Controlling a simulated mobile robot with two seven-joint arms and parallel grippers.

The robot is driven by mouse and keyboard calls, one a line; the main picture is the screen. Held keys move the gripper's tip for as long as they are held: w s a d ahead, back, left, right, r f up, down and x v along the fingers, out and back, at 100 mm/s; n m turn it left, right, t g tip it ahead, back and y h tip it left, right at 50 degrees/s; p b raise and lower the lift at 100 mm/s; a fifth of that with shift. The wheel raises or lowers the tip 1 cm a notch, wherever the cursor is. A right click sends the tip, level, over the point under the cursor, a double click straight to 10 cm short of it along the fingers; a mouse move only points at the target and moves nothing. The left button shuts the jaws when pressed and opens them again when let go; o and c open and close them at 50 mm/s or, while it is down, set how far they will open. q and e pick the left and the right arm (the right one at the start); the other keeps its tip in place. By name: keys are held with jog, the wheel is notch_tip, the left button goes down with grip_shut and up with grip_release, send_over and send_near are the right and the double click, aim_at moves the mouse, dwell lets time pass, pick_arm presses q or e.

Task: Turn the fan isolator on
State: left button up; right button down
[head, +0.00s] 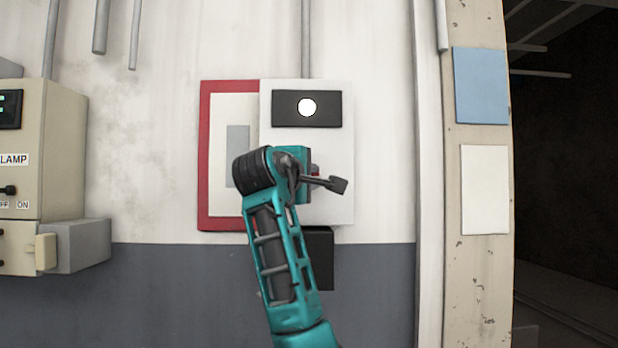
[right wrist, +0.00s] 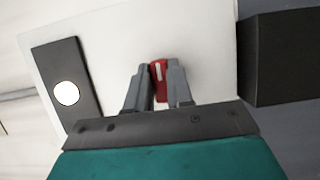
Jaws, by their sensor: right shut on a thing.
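The fan isolator appears to be the white box (head: 335,140) on the wall, with a black panel and a lit white lamp (head: 307,107) at its top. Its red knob (right wrist: 160,80) has a white mark, running near upright in the right wrist view and roughly along the panel's long side. My right gripper (right wrist: 160,88) is shut on this knob, one grey finger on each side. In the head view my right gripper (head: 311,174) covers most of the knob, with only a bit of red showing. My left gripper is not in view.
A red-framed board (head: 206,150) is partly behind the white box. A black box (head: 320,258) sits just below it and shows in the right wrist view (right wrist: 280,60). A beige lamp cabinet (head: 60,150) is at the left. A post with blue (head: 480,85) and white sheets stands right.

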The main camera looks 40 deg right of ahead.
dwell(0.4)
jog(key=c, duration=1)
grip_release()
jog(key=shift+a, duration=0.1)
jog(key=b+v, duration=0.2)
jog(key=v, duration=1)
jog(key=shift+s+a, duration=0.2)
jog(key=shift+a, duration=0.1)
